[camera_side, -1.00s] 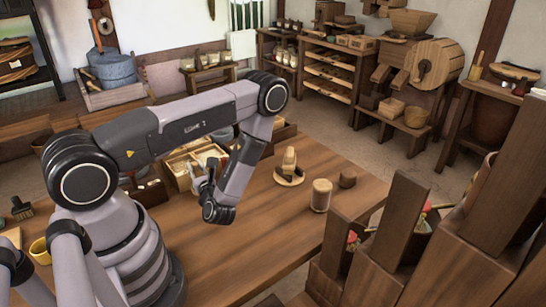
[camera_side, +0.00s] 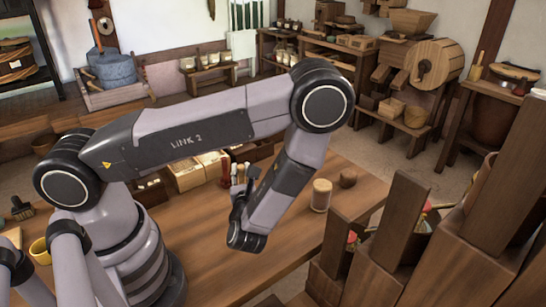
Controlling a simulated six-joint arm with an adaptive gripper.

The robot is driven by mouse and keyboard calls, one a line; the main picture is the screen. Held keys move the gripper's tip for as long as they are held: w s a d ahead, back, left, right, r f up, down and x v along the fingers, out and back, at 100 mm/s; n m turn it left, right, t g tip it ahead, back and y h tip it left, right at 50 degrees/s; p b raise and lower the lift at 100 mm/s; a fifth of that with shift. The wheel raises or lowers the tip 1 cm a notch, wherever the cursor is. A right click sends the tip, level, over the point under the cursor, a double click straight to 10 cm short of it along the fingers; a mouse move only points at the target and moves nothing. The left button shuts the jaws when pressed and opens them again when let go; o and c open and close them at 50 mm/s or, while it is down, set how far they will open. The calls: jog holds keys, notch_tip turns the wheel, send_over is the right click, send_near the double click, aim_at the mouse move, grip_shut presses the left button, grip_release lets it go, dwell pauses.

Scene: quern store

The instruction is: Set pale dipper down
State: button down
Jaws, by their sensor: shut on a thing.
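My gripper (camera_side: 239,205) shows only in part at the end of the bent arm, over the wooden table. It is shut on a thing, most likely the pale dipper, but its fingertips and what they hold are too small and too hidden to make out. Narrow upright shapes, one red and some pale, show just behind the gripper; I cannot tell whether any is the dipper. The place on the table behind my forearm is hidden.
A pale-topped jar (camera_side: 321,195) and a small brown block (camera_side: 348,178) stand right of my forearm on the table (camera_side: 200,233). Tall wooden posts (camera_side: 399,217) crowd the right front. Boxes (camera_side: 186,175) sit behind the arm. The front table is clear.

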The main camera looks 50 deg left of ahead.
jog(key=shift+m, duration=0.3)
jog(key=f, duration=0.1)
jog(key=d+f, duration=0.2)
jog(key=f, duration=0.1)
jog(key=shift+f, duration=2.15)
jog(key=shift+f, duration=0.15)
jog(key=c, duration=1)
grip_release()
jog(key=shift+c, duration=0.2)
